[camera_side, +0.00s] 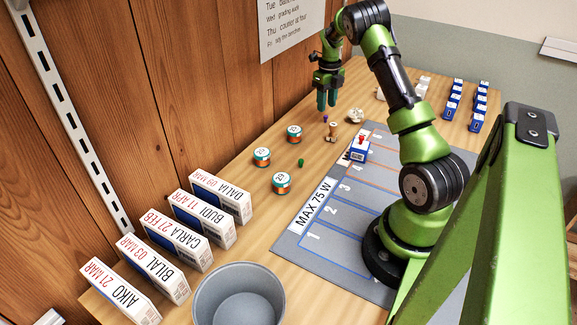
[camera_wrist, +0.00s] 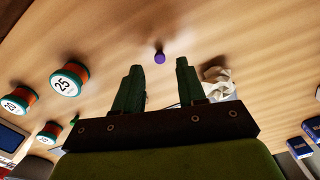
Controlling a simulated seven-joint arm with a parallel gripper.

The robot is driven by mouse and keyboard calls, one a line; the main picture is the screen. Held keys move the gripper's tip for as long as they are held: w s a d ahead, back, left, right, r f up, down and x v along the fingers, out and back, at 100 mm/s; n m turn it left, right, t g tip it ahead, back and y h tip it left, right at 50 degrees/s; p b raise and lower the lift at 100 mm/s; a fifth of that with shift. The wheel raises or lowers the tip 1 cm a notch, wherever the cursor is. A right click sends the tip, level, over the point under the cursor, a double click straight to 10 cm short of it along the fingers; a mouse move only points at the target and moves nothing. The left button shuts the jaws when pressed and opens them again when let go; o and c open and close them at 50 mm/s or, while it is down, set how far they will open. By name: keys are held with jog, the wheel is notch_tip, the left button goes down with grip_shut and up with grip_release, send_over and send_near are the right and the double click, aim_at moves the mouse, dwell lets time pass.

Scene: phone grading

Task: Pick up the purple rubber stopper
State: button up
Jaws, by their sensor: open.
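The purple rubber stopper (camera_wrist: 159,57) stands on the wooden table, ahead of my gripper's fingertips and roughly in line with the gap between them in the wrist view. In the side view the purple stopper (camera_side: 325,118) is a small spot just below my gripper (camera_side: 326,104). My gripper points down above the table, and its two dark green fingers are apart with nothing between them. In the wrist view my gripper (camera_wrist: 156,72) shows a clear gap between its fingers. The fingers and the stopper look apart.
Several labelled spools (camera_side: 281,183) stand to the left. Labelled boxes and a grey bin (camera_side: 238,276) are nearer.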

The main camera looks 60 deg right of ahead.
aim_at(326, 116)
notch_tip(326, 116, down, 5)
jog(key=shift+s+r, duration=0.1)
grip_shut()
dwell(0.4)
